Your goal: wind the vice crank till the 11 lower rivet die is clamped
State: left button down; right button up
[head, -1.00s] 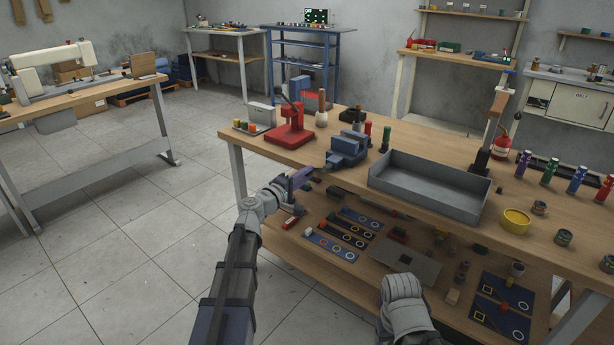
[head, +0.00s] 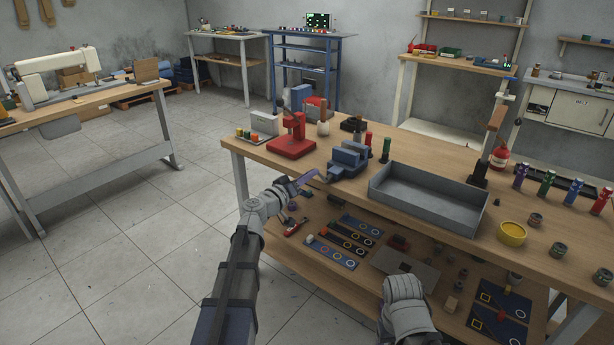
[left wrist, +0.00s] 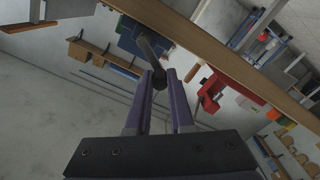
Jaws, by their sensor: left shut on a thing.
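The blue vice (head: 347,161) stands at the front left edge of the workbench. Its crank shows as a dark bar (left wrist: 150,45) in the left wrist view, reaching from the blue vice body (left wrist: 132,38) to my fingertips. My left gripper (head: 312,178) is at the near left side of the vice. Its purple fingers (left wrist: 160,88) are shut on the crank's end. I cannot make out the 11 lower rivet die or whether the vice jaws touch it. My right arm shows at the bottom, but its gripper is out of view.
A red press (head: 292,140) stands left of the vice, and a grey open tray (head: 425,198) lies to its right. Red and green cylinders stand just behind the vice. A lower shelf with marked mats (head: 345,240) lies below the bench top.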

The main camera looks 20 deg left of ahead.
pick_arm(q)
jog(key=shift+s+d+r+m, duration=0.1)
jog(key=shift+d+r+m, duration=0.05)
jog(key=shift+m, duration=0.4)
jog(key=shift+d+r+m, duration=0.15)
jog(key=shift+m, duration=0.4)
jog(key=c, duration=0.8)
grip_release()
jog(key=shift+s, duration=0.15)
jog(key=v, duration=0.7)
jog(key=shift+s+a+r, duration=0.1)
jog(key=shift+s, duration=0.15)
